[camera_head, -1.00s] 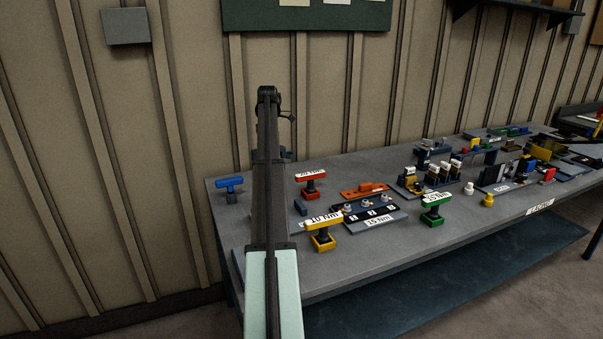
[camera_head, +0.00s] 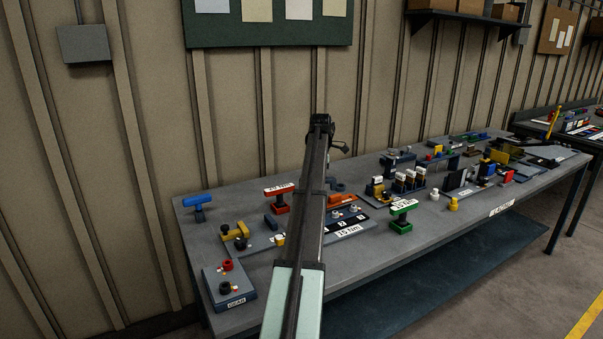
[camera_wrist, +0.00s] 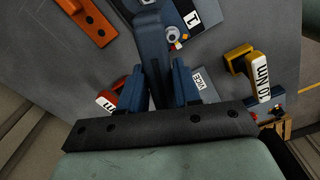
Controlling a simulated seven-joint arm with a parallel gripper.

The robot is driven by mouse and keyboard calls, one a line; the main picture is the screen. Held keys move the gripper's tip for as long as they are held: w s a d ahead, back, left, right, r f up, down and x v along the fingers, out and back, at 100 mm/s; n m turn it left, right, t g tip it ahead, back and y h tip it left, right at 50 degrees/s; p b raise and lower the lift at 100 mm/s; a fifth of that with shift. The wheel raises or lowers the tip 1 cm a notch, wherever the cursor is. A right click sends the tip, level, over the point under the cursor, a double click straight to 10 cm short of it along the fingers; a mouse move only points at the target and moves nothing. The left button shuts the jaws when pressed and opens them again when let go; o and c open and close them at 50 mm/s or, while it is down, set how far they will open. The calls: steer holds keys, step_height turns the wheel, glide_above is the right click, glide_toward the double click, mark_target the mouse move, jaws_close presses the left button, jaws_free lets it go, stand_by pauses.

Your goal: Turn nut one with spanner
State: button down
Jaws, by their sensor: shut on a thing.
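In the wrist view my gripper (camera_wrist: 158,88) is shut on a dark blue spanner (camera_wrist: 151,45), whose shank runs up between the two blue fingers. The spanner's far end is cut off at the top edge. A pale round nut (camera_wrist: 172,33) beside the label "1" (camera_wrist: 192,18) shows just right of the shank; the spanner is not seen around it. In the head view the nut plate (camera_head: 350,230) with numbered nuts lies right of my arm, which hides its left part. A dark blue piece (camera_head: 335,185), perhaps the spanner, shows beside the arm.
A red torque handle (camera_head: 278,197) stands left of the arm, a green one (camera_head: 402,215) right of the plate. A yellow handle (camera_wrist: 258,78) is right of the fingers. An orange holed bar (camera_wrist: 87,22) lies upper left. A gear plate (camera_head: 229,285) sits at the front left.

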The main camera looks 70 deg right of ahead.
steer(key=s+a+f+n, duration=0.1)
steer(key=a+n, duration=0.3)
steer(key=n, duration=0.7)
steer(key=s+a+f+n, duration=0.1)
steer(key=s+a+n, duration=0.3)
steer(key=n, duration=0.7)
steer(key=shift+s+f+n, duration=0.3)
steer(key=shift+s+f, duration=0.05)
steer(key=shift+f, duration=0.05)
stand_by(0.8)
steer(key=shift+f, duration=0.1)
steer(key=shift+f, duration=2.55)
